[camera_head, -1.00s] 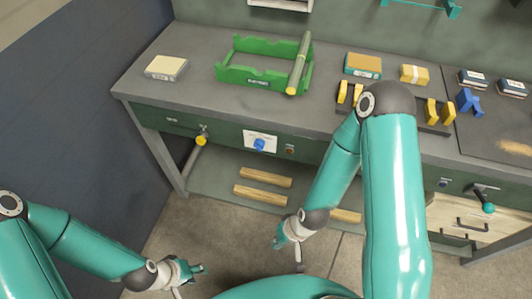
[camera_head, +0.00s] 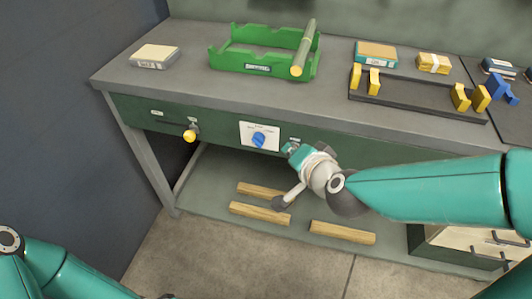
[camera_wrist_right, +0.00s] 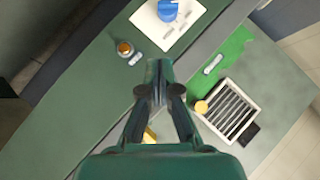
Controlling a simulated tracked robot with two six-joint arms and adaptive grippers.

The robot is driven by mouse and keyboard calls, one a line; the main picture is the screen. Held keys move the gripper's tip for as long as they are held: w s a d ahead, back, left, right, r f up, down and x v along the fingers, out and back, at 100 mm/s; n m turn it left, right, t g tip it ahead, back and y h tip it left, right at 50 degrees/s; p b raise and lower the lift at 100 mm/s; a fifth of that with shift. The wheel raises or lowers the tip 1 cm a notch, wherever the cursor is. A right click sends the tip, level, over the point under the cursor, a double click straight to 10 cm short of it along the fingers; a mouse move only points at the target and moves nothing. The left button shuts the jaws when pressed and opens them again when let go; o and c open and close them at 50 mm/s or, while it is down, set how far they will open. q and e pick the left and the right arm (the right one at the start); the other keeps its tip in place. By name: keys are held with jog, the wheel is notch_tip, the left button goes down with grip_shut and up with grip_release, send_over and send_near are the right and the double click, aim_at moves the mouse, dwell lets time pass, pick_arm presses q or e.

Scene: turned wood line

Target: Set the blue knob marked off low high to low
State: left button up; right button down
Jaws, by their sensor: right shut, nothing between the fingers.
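The blue knob (camera_head: 259,139) sits on a white plate (camera_head: 245,131) on the green front of the bench. The plate's marks and the knob's setting are too small to read. In the right wrist view the blue knob (camera_wrist_right: 167,11) is at the top edge, partly cut off, on its white plate (camera_wrist_right: 159,32). My right gripper (camera_head: 292,151) is just right of the plate in the head view, apart from the knob. In the wrist view its fingers (camera_wrist_right: 158,76) are together and empty, pointing toward the panel. My left gripper is out of frame; only its arm shows.
A yellow knob (camera_head: 190,135) sticks out left of the plate. An orange button (camera_wrist_right: 125,48) is beside the plate in the wrist view. On the bench top are a green rack (camera_head: 228,62) with a cylinder (camera_head: 303,50) and a black tray (camera_head: 420,101). Wood bars (camera_head: 260,213) lie below.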

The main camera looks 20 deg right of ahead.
jog(key=b, duration=0.2)
send_near(264, 142)
jog(key=w+d, duration=0.2)
jog(key=w, duration=0.1)
jog(key=w+a+f, duration=0.2)
jog(key=f, duration=0.1)
jog(key=shift+b, duration=0.35)
jog(key=shift+w+a+f, duration=0.25)
jog(key=shift+w+f, duration=0.05)
jog(key=shift+f, duration=0.1)
